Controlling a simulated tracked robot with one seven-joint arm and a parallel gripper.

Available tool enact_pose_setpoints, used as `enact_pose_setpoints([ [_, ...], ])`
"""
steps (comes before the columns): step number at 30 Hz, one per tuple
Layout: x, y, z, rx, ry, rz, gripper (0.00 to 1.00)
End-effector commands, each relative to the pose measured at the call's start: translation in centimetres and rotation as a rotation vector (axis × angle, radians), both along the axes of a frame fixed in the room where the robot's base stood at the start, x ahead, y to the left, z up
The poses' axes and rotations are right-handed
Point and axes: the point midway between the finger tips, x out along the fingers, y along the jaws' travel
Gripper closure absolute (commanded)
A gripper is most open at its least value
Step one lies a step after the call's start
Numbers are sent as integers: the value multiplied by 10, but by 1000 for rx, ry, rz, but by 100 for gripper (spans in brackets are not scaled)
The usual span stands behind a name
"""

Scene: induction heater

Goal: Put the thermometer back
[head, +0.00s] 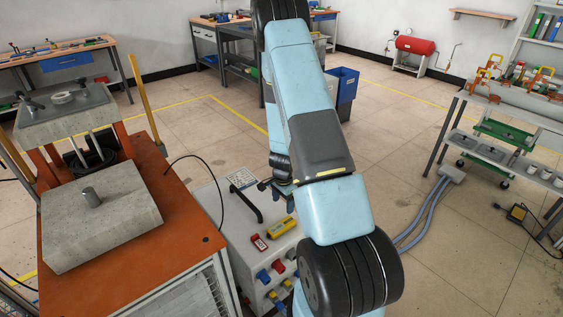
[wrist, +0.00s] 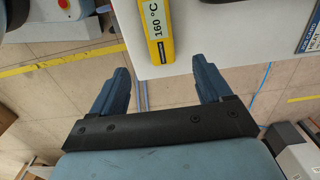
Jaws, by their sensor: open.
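The thermometer (head: 281,228) is a yellow bar with a display, lying on the top of the white heater cabinet (head: 228,214). In the wrist view the thermometer (wrist: 157,30) reads 160 °C, and its near end lies just beyond and between my fingertips. My gripper (wrist: 160,64) is open and empty, with its two blue fingers spread either side of the thermometer's line and apart from it. The thermometer's far end is cut off in the wrist view. In the head view my arm hides most of the gripper.
A small red device (head: 259,242) lies left of the thermometer. A black bent handle (head: 246,204) stands on the cabinet behind it. Coloured sockets (head: 270,275) line the cabinet front. An orange press bench (head: 150,205) stands close on the left. Open floor (head: 420,165) lies to the right.

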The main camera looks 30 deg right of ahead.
Motion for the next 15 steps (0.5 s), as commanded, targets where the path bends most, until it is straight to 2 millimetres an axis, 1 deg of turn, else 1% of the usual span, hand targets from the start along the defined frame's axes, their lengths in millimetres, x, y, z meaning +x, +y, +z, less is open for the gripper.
enact_pose_setpoints([
  [2,5,3,11,4,-14,18,22],
  [5,13,10,38,14,-40,64,22],
  [10,25,28,100,34,-98,179,22],
  [14,27,42,146,42,-140,272,22],
  [15,27,46,161,44,-153,300,22],
])
